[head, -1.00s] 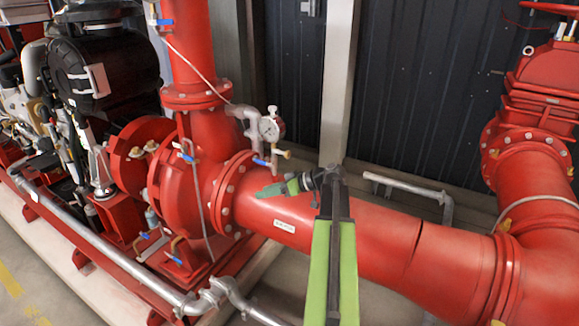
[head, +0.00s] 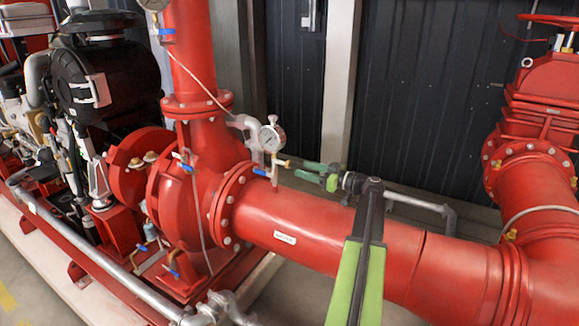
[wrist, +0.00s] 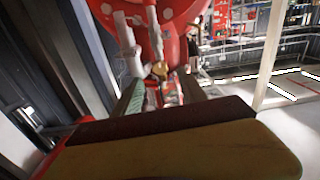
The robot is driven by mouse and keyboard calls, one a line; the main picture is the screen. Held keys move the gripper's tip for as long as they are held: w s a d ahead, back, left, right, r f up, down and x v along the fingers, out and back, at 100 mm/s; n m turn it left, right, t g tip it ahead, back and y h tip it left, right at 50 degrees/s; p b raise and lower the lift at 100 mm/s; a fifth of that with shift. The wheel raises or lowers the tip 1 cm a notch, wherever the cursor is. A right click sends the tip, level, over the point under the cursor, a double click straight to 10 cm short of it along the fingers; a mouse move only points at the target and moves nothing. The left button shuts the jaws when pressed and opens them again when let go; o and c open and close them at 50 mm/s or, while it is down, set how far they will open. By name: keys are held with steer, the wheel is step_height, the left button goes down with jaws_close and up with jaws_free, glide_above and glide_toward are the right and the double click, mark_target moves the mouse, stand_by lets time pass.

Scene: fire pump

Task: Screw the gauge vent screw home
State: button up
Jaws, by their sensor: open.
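The pressure gauge (head: 271,138) has a round white dial and stands on a small fitting above the big red pipe. A small brass screw (head: 284,162) sticks out to the right of the fitting below the dial. In the wrist view the brass end (wrist: 160,69) faces me. My gripper (head: 295,168) comes from the right with its green fingers apart, pointing at the brass screw. In the wrist view the fingers (wrist: 162,80) stand left and right of the brass end, which shows between and beyond their tips. I cannot tell whether they touch it. The gripper is empty.
A blue-handled valve (head: 261,172) sits low on the gauge fitting. The red pipe (head: 330,225) runs just below my gripper. A grey pipe (head: 420,203) lies behind my arm. The dark wall (head: 430,90) is at the back.

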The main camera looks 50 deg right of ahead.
mark_target(290, 165)
steer(key=x, duration=0.7)
jaws_close()
